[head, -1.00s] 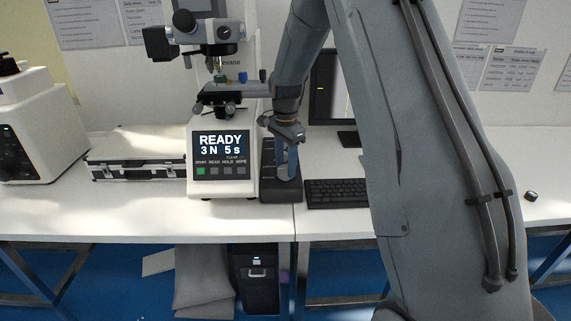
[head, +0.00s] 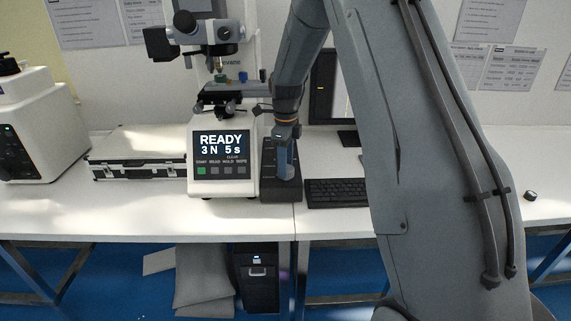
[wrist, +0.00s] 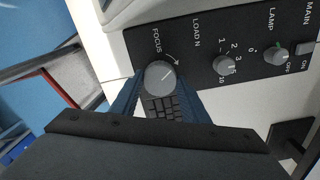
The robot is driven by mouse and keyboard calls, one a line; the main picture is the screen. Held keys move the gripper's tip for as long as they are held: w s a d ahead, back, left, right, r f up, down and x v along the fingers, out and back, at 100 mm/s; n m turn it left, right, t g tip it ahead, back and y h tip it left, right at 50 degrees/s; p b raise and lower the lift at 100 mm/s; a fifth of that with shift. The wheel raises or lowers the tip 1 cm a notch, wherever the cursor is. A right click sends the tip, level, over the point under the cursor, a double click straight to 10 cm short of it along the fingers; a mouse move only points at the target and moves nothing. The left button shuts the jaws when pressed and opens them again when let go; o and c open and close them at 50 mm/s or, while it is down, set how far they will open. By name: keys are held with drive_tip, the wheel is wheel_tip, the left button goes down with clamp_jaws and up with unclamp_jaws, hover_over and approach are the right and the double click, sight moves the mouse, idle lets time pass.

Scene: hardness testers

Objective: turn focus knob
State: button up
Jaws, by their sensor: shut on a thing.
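The focus knob (wrist: 159,77) is a grey round knob under the label FOCUS on a black control panel (wrist: 190,22), seen in the wrist view. A curved arrow is printed beside it. My gripper (wrist: 160,88) has its blue fingers on both sides of the knob and is shut on it. In the head view my gripper (head: 286,163) points down over the black control box to the right of the hardness tester (head: 222,165), hiding the knob. The tester's screen reads READY, 3 N, 5 s.
Beside the focus knob are a LOAD N knob (wrist: 224,65) and a LAMP knob (wrist: 276,54). A keyboard (head: 336,192) lies right of the control box. A silver case (head: 137,155) lies left of the tester. Bare table lies in front.

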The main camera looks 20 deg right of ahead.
drive_tip(key=shift+w+r+m, duration=0.15)
drive_tip(key=shift+m, duration=1.35)
drive_tip(key=o, duration=1.1)
drive_tip(key=shift+c, duration=0.2)
drive_tip(key=shift+r+b, duration=0.85)
drive_tip(key=shift+r, duration=3)
